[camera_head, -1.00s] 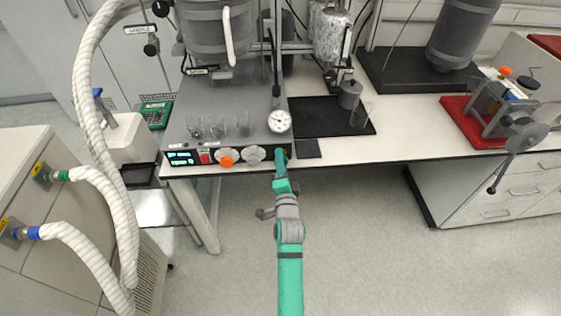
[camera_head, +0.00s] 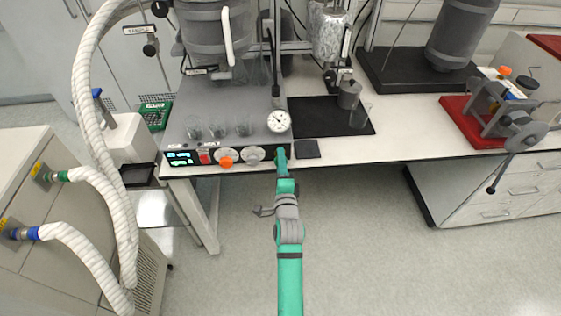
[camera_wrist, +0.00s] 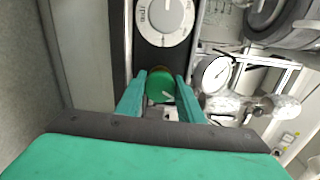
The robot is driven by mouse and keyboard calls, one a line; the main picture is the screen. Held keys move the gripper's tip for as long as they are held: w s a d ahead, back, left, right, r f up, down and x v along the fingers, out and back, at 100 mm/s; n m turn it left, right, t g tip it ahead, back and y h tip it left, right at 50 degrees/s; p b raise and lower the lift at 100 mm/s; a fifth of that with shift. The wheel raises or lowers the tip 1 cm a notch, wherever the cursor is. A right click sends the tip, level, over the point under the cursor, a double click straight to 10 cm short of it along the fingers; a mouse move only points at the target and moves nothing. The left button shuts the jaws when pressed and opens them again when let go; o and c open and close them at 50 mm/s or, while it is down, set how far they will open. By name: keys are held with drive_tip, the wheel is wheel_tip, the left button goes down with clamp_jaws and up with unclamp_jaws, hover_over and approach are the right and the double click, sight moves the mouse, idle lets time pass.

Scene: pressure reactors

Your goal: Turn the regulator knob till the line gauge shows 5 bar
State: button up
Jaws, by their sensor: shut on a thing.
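The green regulator knob (camera_wrist: 161,86) sits between the two green fingers of my gripper (camera_wrist: 161,97) in the wrist view. The gripper is shut on the knob, with a finger on each side. A white mark shows on the knob's face. In the head view my gripper (camera_head: 281,156) is at the right end of the black front panel and hides most of the knob. The round white line gauge (camera_head: 279,121) stands just above the panel; it also shows in the wrist view (camera_wrist: 216,74). Its needle is too small to read surely.
On the panel, left of my gripper, are a grey-white dial (camera_head: 255,155), an orange knob (camera_head: 226,161) and a red switch (camera_head: 204,157). Glass beakers (camera_head: 218,129) stand behind it. A black mat (camera_head: 318,116) lies to the right. The floor in front is clear.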

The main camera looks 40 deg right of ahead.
drive_tip(key=o, duration=1.1)
drive_tip(key=shift+s+d+r, duration=0.1)
drive_tip(key=shift+s+d, duration=0.05)
drive_tip(key=shift+c, duration=0.2)
drive_tip(key=v, duration=1)
drive_tip(key=shift+s+a, duration=0.2)
drive_tip(key=shift+a, duration=0.15)
